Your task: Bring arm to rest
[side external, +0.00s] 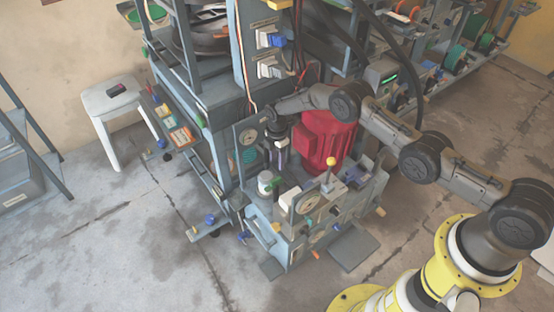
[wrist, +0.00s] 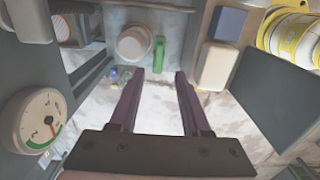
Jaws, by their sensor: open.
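My gripper (side external: 281,158) points down over the front deck of the grey press machine (side external: 257,222), beside the red motor housing. In the wrist view my gripper (wrist: 161,75) shows two dark purple fingers standing apart, with nothing between them. A white round cap (wrist: 134,43) and a green handle (wrist: 158,54) lie just beyond the fingertips. I cannot tell from these views how far the fingertips are above the deck. The arm reaches in from the lower right, and its elbow is raised over the floor.
A red motor (side external: 326,140) stands right beside my gripper. A lever with a yellow knob (side external: 330,161) rises in front of it. A round gauge (wrist: 38,122) is close at left in the wrist view. Black hoses (side external: 412,60) hang behind the arm. A white stool (side external: 112,103) stands at left.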

